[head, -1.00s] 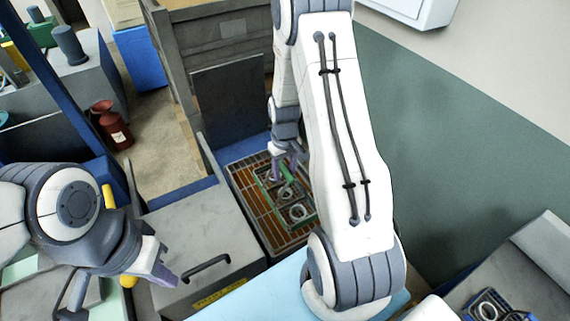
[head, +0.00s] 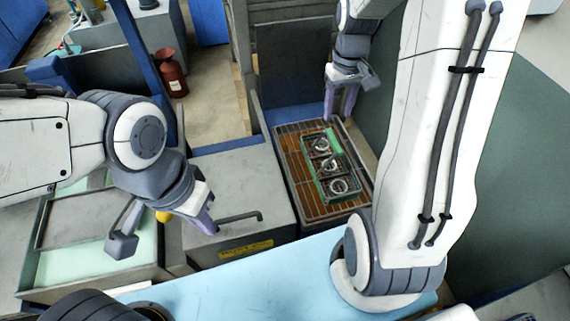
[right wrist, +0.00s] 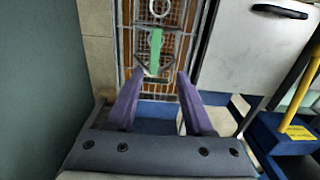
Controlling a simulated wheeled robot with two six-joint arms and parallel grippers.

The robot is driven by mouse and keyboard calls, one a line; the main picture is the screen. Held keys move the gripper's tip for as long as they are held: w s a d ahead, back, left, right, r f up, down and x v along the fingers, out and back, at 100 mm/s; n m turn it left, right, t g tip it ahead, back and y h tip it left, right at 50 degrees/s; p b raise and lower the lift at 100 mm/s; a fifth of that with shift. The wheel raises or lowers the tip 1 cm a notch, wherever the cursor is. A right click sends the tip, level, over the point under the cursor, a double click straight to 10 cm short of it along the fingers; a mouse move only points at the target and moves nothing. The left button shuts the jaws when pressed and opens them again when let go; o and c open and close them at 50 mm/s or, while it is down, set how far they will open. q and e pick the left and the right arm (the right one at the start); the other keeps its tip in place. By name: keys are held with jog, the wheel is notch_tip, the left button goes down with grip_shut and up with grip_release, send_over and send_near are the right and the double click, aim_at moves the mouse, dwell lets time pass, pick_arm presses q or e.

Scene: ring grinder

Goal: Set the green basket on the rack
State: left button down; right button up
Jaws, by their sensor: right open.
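The green basket (head: 348,178) sits on the brown slatted rack (head: 291,170), with three metal rings inside and a green bar at its far end. My right gripper (head: 341,112) is open and empty, above the rack's far end and apart from the basket. In the right wrist view the open purple fingers (right wrist: 157,84) point toward the basket's green bar (right wrist: 155,50), with a gap between. My left gripper (head: 200,222) hangs by the grey box near its handle, away from the basket; its finger gap is not clear.
The grey box (head: 235,185) with a bar handle stands left of the rack. A light blue surface (head: 270,270) lies in front. A red extinguisher (head: 171,73) stands on the floor behind. A green wall (head: 480,180) is at the right.

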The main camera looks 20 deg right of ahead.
jog(key=s+a+r+n, duration=0.25)
jog(key=s+a, duration=0.35)
jog(key=a, duration=0.5)
jog(key=s+a+r+n, duration=0.25)
jog(key=s+a, duration=0.45)
jog(key=a, duration=0.4)
jog(key=s+a+n+y, duration=0.1)
jog(key=s+a+n, duration=0.1)
jog(key=s, duration=0.6)
jog(key=shift+a+f+n, duration=0.3)
jog(key=shift+f, duration=0.1)
notch_tip(320, 180, down, 7)
jog(key=b, duration=0.6)
jog(key=shift+r+b, duration=0.2)
jog(key=shift+b, duration=0.1)
